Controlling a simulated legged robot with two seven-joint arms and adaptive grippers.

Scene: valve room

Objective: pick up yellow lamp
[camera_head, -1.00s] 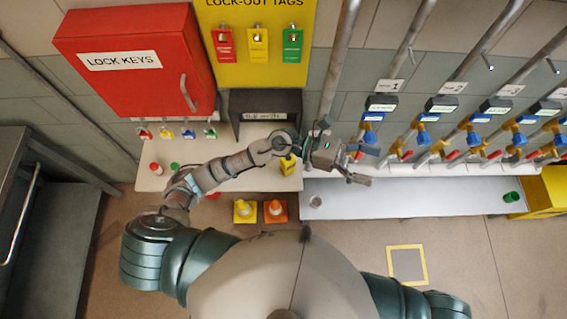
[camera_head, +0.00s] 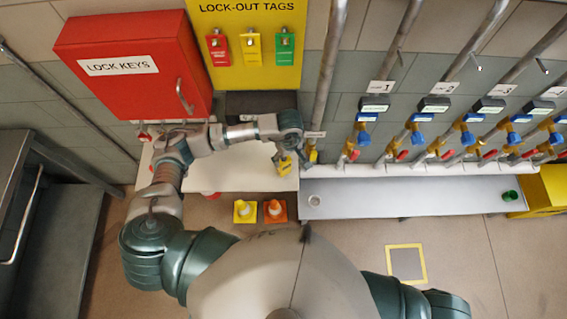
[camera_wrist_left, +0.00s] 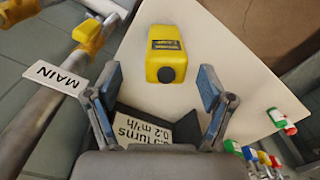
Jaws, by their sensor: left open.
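The yellow lamp (camera_head: 284,167) stands near the right edge of the white table (camera_head: 235,178) and is partly covered by my gripper in the head view. In the left wrist view the yellow lamp (camera_wrist_left: 175,45), boxy with a dark label and a round black knob, lies just beyond and between the fingertips. My left gripper (camera_head: 293,156) is open above the lamp; in the wrist view its fingers (camera_wrist_left: 161,84) are spread wide with nothing between them. My right gripper is not in view.
A dark box (camera_head: 258,103) stands behind the lamp. The MAIN pipe (camera_head: 325,70) with its yellow valve (camera_head: 312,153) is close to the gripper's right. Pipes with valves line the right wall.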

